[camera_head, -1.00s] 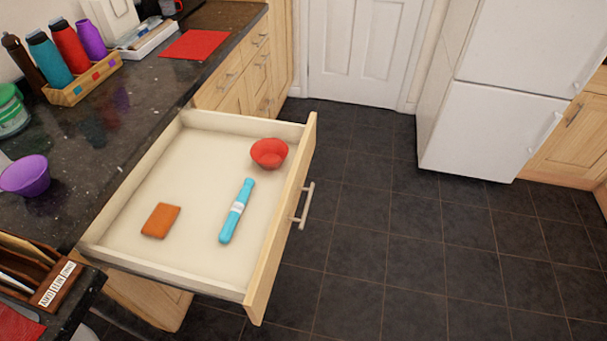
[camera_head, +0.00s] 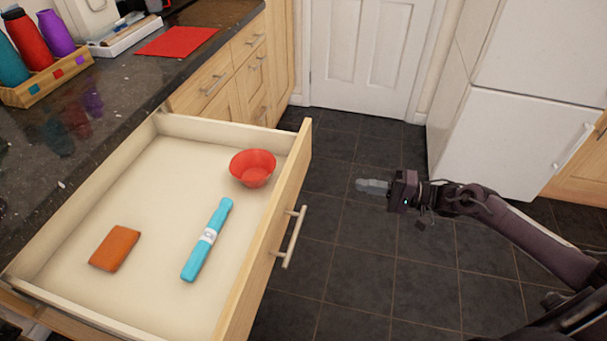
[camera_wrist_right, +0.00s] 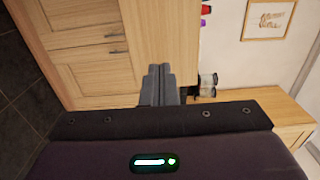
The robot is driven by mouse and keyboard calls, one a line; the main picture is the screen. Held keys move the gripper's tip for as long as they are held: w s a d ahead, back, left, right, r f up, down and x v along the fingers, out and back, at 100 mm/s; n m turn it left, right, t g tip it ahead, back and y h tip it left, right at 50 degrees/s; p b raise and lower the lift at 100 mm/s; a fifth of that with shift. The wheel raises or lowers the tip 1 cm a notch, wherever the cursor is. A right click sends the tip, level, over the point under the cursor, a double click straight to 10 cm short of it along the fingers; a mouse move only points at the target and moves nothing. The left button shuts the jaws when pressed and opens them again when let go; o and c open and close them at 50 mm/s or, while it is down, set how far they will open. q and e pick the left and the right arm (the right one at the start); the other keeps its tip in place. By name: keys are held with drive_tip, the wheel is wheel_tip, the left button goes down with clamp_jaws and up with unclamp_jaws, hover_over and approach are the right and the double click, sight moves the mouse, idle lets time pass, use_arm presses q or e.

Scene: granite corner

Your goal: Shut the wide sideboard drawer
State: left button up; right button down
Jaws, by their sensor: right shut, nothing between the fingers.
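The wide drawer (camera_head: 255,249) stands pulled far out from the sideboard under the dark counter. Its wooden front has a bar handle (camera_head: 291,237) facing right. Inside lie a red bowl (camera_head: 253,168), a light blue rolled item with a white band (camera_head: 207,240) and an orange-brown flat block (camera_head: 115,248). My right gripper (camera_head: 372,186) is shut and empty. It is to the right of the drawer front, apart from the handle, and points left. Its fingers (camera_wrist_right: 159,86) also show in the right wrist view, with wooden cabinet fronts beyond. My left gripper is not in view.
The granite counter (camera_head: 105,135) carries bottles in a wooden holder (camera_head: 45,86) and a red mat (camera_head: 177,41). A white fridge (camera_head: 500,150) stands at the right and a white door (camera_head: 367,55) at the back. The dark tiled floor between is clear.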

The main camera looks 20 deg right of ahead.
sight(300, 173)
drive_tip(key=x, duration=1.3)
drive_tip(key=shift+w+a, duration=0.25)
